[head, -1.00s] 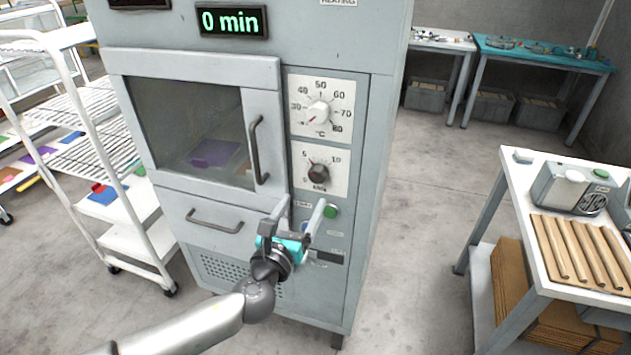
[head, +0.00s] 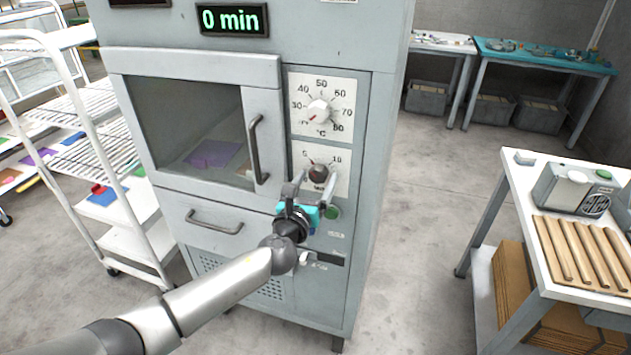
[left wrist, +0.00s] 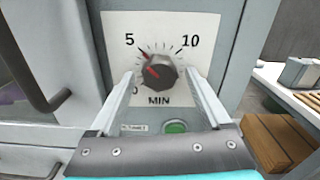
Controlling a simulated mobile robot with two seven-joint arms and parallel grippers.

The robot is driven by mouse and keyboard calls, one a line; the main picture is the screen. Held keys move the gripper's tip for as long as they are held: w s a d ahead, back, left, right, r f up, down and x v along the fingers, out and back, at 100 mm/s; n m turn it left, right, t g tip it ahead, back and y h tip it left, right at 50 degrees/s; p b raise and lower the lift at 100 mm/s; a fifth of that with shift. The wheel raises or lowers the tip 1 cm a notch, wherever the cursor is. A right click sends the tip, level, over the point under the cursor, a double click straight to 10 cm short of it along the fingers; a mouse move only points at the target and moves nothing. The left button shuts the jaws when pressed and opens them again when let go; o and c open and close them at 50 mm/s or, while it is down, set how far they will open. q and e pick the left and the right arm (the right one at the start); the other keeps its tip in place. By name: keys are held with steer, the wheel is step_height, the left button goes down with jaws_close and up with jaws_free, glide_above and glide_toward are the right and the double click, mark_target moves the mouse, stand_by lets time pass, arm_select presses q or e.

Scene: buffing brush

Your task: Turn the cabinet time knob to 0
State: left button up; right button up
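The time knob is the dark round knob (head: 318,173) on a white MIN dial plate (head: 338,158) at the front of the grey cabinet (head: 384,150). The left wrist view shows the knob (left wrist: 160,73) close up, its red pointer aimed to the upper left, around the 0-to-5 side of the scale. My left gripper (head: 312,184) is open and empty, in front of the knob's lower part. In the left wrist view its fingers (left wrist: 158,84) stand to the left and right of the knob; I cannot tell if they touch it. My right gripper is not in view.
The cabinet display (head: 232,19) reads 0 min. A white temperature knob (head: 319,112) sits above the time knob and a green button (head: 333,212) below it. A door handle (head: 258,150) sticks out to the left.

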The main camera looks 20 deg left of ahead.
arm_select(q)
jaws_close()
stand_by(0.4)
steer(key=shift+n, duration=0.3)
steer(key=n+b, duration=0.1)
steer(key=n, duration=0.2)
steer(key=shift+d+f+n, duration=0.1)
steer(key=shift+n, duration=0.3)
steer(key=n+b, duration=0.1)
steer(key=n, duration=0.8)
steer(key=shift+d+r, duration=0.1)
steer(key=shift+r, duration=0.1)
steer(key=n, duration=0.4)
steer(key=shift+r+n, duration=0.1)
steer(key=shift+n, duration=0.2)
steer(key=shift+o, duration=0.2)
jaws_free()
